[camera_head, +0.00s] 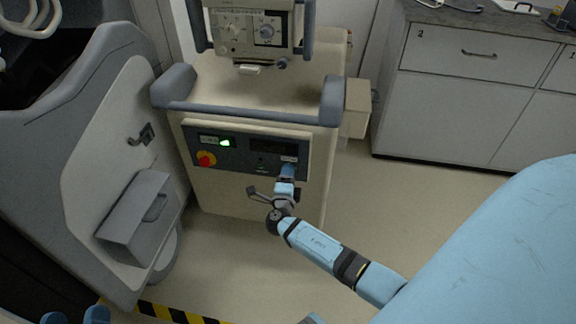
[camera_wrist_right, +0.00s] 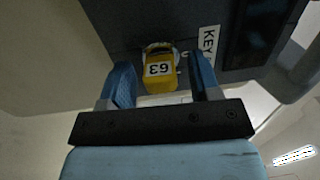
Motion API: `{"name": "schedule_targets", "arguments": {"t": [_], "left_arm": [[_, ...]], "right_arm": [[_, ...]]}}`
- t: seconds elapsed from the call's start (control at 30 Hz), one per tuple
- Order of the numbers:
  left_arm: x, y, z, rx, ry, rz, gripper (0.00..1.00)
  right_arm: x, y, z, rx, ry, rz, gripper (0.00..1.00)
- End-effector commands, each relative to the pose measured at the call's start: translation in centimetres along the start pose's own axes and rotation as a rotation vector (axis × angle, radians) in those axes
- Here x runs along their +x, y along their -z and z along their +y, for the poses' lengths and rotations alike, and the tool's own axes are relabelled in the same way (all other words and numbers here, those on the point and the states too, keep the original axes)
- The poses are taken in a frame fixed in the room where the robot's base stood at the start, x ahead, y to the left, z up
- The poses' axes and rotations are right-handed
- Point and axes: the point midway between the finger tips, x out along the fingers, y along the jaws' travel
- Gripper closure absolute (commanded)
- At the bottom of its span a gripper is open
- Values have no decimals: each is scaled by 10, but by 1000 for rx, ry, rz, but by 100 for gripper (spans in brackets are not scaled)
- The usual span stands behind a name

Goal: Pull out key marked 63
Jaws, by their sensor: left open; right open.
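The key's yellow tag marked 63 (camera_wrist_right: 160,70) shows in the right wrist view, its number upside down. It hangs at a dark panel beside a white label reading KEY (camera_wrist_right: 208,45). My right gripper (camera_wrist_right: 160,62) is open, with one blue finger on each side of the tag and gaps between. In the head view my right gripper (camera_head: 287,172) is at the right end of the cart's control panel (camera_head: 235,147) and hides the key. My left gripper (camera_head: 76,316) is open and empty at the bottom left edge, only its blue fingertips showing.
The panel has a red knob on yellow (camera_head: 206,159) and a lit green switch (camera_head: 225,142). A grey bumper handle (camera_head: 250,115) juts out above it. A grey covered unit (camera_head: 110,170) stands left, white cabinets (camera_head: 465,100) right. The floor between is clear.

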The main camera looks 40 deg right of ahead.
Motion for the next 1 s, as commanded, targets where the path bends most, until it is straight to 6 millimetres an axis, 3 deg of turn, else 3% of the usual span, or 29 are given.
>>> {"name": "schedule_targets", "arguments": {"t": [0.47, 0.5, 0.73, 1.0], "left_arm": [[1, 6, 2, -2, 0, -2, 37], [1, 6, 2, -2, 0, -2, 37], [1, 6, 2, -2, 0, -2, 37], [1, 8, 2, -2, 0, -2, 37]], "right_arm": [[0, 0, 0, 1, 0, 0, 43], [0, 0, 0, 1, 0, 0, 45], [0, 0, 0, 1, 0, 0, 98], [-2, 0, -1, 0, 0, 0, 100]]}}
